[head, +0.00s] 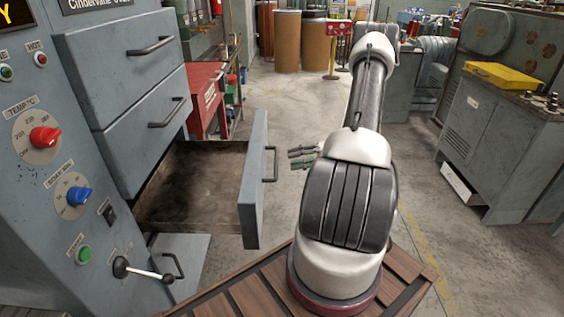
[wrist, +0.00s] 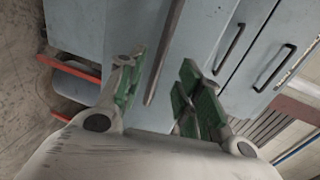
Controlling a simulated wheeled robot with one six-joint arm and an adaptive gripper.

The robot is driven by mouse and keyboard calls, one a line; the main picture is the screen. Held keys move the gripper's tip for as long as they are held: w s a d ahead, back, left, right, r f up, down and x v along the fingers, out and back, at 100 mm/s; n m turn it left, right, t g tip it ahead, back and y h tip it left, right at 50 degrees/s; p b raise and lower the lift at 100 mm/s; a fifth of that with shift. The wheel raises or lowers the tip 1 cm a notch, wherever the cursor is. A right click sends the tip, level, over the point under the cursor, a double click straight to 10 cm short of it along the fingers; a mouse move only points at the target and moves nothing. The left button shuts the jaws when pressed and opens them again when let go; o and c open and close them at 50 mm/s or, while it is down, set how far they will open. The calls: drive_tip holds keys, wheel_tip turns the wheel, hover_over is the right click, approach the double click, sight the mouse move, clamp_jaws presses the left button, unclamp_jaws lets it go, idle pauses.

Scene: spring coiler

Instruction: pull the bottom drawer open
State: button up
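A blue-grey cabinet on the left in the head view has a stack of fronts with dark bar handles. One drawer (head: 252,190) is pulled far out, showing its brown, empty inside. Below it is a lowest front (head: 190,258) with its own handle (head: 173,266), partly covered by the control panel. My gripper (head: 302,157) is open, just right of the open drawer's handle (head: 272,163) and apart from it in the head view. In the wrist view a dark bar handle (wrist: 164,52) runs down between and beyond the spread green fingers (wrist: 160,92). Contact is not visible.
Two upper drawers (head: 130,55) (head: 145,130) are shut. The control panel (head: 50,200) with knobs and a lever stands at front left. A red cabinet (head: 205,95) is behind the open drawer. Grey machines (head: 510,140) stand at right. The floor between is clear.

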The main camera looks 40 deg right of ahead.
drive_tip(key=shift+v, duration=2.25)
